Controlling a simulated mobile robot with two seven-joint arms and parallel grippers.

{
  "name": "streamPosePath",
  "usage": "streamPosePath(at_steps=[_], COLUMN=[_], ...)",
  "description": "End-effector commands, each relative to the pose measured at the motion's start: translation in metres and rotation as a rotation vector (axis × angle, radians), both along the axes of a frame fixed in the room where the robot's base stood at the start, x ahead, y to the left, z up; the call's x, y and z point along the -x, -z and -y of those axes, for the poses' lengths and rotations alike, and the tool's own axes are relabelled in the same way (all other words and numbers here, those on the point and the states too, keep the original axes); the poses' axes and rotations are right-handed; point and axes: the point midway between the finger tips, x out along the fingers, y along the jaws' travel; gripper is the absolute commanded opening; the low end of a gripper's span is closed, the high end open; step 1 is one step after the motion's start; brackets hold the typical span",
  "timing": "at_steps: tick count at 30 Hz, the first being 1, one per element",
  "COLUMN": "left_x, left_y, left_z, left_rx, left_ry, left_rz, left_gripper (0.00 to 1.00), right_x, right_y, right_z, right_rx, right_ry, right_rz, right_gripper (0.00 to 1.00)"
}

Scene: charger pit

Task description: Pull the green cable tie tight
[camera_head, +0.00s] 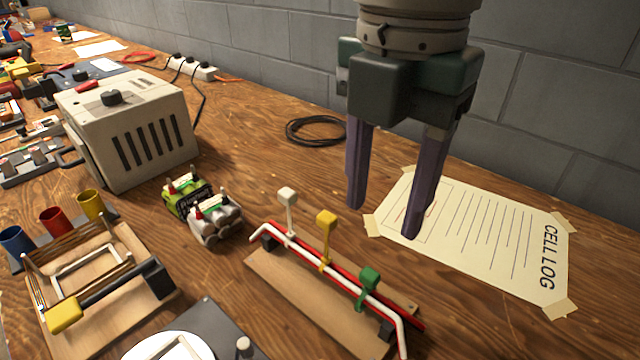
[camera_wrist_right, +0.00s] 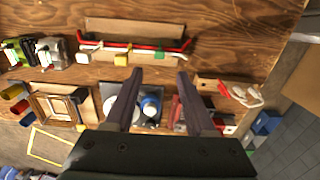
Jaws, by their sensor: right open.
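The green cable tie (camera_head: 369,283) stands upright on a bundle of red and white cables (camera_head: 385,303), mounted on a wooden board (camera_head: 310,301). A yellow tie (camera_head: 326,226) and a white tie (camera_head: 287,198) stand further left on the same bundle. In the right wrist view the green tie (camera_wrist_right: 178,59) is at the right part of the bundle. My right gripper (camera_head: 383,222) is open and empty, above the table behind the board, with its fingers pointing down. It is apart from the green tie. My left gripper is not in view.
A taped cell log sheet (camera_head: 490,232) lies at the right, near the block wall. A beige charger box (camera_head: 128,122), battery packs (camera_head: 203,208) and a wooden frame (camera_head: 100,275) stand to the left. A black cable coil (camera_head: 316,130) lies behind.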

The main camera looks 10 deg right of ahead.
Motion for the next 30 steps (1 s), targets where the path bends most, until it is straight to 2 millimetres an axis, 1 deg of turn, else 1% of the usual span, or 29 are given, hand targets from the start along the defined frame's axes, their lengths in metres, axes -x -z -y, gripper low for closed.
streamPosePath(at_steps=[9, 12, 15, 19, 26, 30], left_x=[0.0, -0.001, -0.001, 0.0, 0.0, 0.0], left_y=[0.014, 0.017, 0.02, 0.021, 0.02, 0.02], left_z=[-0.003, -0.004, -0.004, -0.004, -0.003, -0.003], left_rx=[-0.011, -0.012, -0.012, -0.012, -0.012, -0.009], left_ry=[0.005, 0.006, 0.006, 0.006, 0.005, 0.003], left_rz=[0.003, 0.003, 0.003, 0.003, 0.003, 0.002], left_gripper=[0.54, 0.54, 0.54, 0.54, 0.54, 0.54], right_x=[0.001, 0.001, 0.001, 0.001, 0.0, 0.0], right_y=[0.06, 0.075, 0.085, 0.091, 0.091, 0.091], right_z=[0.0, 0.0, -0.001, -0.001, -0.001, 0.0], right_rx=[-0.001, 0.001, -0.002, -0.002, -0.002, -0.002], right_ry=[0.003, 0.002, 0.002, 0.003, 0.002, 0.003], right_rz=[-0.002, -0.001, 0.001, 0.002, 0.003, 0.003], right_gripper=[0.55, 0.55, 0.55, 0.55, 0.55, 0.4])
